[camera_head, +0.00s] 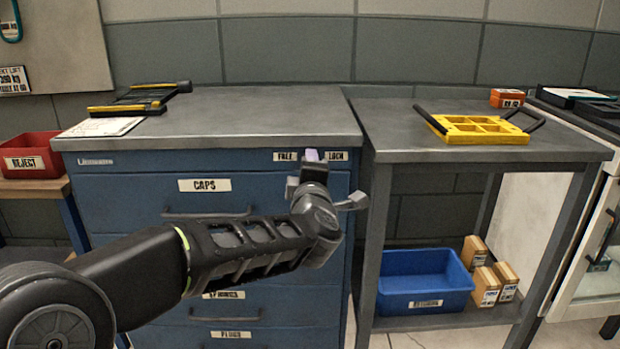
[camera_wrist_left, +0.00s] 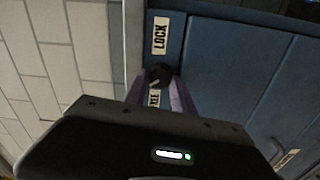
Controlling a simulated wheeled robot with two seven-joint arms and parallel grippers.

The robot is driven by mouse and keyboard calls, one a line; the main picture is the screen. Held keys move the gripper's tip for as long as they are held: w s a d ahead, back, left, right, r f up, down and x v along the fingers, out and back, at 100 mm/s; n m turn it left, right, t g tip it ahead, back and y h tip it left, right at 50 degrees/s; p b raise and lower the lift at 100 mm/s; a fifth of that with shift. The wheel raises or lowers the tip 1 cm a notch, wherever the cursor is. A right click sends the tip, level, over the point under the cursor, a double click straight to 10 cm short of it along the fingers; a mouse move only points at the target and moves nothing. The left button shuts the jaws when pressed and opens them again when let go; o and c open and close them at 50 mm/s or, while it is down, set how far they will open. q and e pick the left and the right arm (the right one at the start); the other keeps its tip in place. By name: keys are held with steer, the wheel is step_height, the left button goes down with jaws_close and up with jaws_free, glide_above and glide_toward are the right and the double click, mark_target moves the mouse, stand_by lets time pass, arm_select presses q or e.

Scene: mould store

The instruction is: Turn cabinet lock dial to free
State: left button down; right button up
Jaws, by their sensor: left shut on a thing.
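The blue cabinet (camera_head: 120,195) stands on the left, with a FREE label (camera_head: 285,156) and a LOCK label (camera_head: 336,156) at its top right. My left gripper (camera_head: 312,156) reaches the front between these labels and hides the dial in the head view. In the left wrist view the black lock dial (camera_wrist_left: 159,73) sits between the LOCK label (camera_wrist_left: 160,36) and the partly covered FREE label (camera_wrist_left: 154,98). Purple fingers flank the dial, and my left gripper is shut on it. A pale mark on the dial lies on its FREE side; its exact angle is unclear. My right gripper is not in view.
A grey table (camera_head: 385,140) stands right of the cabinet, holding a yellow frame (camera_head: 478,130). A blue bin (camera_head: 425,278) and several small boxes (camera_head: 487,285) sit on its lower shelf. A red REJECT bin (camera_head: 30,158) is at the far left.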

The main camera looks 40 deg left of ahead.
arm_select(q)
steer(key=shift+n+b, duration=0.5)
steer(key=shift+n, duration=0.3)
steer(key=c, duration=1.1)
jaws_free()
steer(key=shift+o, duration=0.2)
steer(key=shift+s, duration=0.1)
steer(key=p+v, duration=0.1)
steer(key=v, duration=0.6)
steer(key=shift+s+d+p, duration=0.25)
steer(key=shift+p, duration=0.15)
